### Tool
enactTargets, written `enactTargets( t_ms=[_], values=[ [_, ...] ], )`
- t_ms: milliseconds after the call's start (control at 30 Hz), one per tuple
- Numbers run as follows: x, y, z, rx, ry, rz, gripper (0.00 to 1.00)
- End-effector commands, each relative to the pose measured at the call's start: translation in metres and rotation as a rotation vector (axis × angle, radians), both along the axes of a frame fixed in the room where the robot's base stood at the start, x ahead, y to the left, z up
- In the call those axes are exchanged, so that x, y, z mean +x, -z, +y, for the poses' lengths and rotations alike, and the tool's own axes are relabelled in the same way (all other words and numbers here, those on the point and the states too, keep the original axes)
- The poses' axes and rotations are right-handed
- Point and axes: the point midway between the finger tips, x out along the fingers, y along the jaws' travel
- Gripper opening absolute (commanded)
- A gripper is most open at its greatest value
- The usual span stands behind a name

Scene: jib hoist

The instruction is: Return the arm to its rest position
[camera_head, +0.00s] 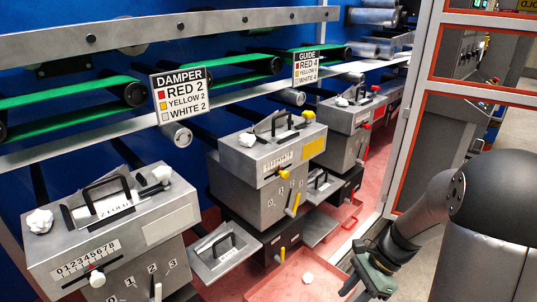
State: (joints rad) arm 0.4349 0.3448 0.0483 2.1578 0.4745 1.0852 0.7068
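My gripper (366,288) is low in the head view, right of centre, at the end of my dark arm (430,212). The arm reaches in from the right and bends downward. The fingers point down and left near the bottom edge of the picture. The gripper is small and dark here, and I cannot tell whether its fingers are apart or closed. No object is visible in it. It appears to be over or beside the right side of a red tray (262,291), with no clear contact.
Grey machine boxes with knobs and handles stand at left (118,232), centre (268,160) and farther back (350,115). A white lump (307,278) lies in the red tray. An orange-edged frame (412,130) rises behind my arm. Signs (181,94) hang on the rail.

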Motion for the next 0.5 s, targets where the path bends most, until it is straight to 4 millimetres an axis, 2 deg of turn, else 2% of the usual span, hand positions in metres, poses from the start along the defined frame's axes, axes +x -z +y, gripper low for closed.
enactTargets(
  t_ms=[33,200,333,500],
  values=[
    [-0.014,-0.045,0.016,-0.050,-0.159,-0.078,0.34],
    [-0.064,-0.122,0.046,-0.182,-0.688,-0.309,0.34],
    [-0.096,-0.162,0.057,-0.258,-1.038,-0.447,0.34],
    [-0.120,-0.185,0.061,-0.316,-1.321,-0.548,0.34]
  ],
)
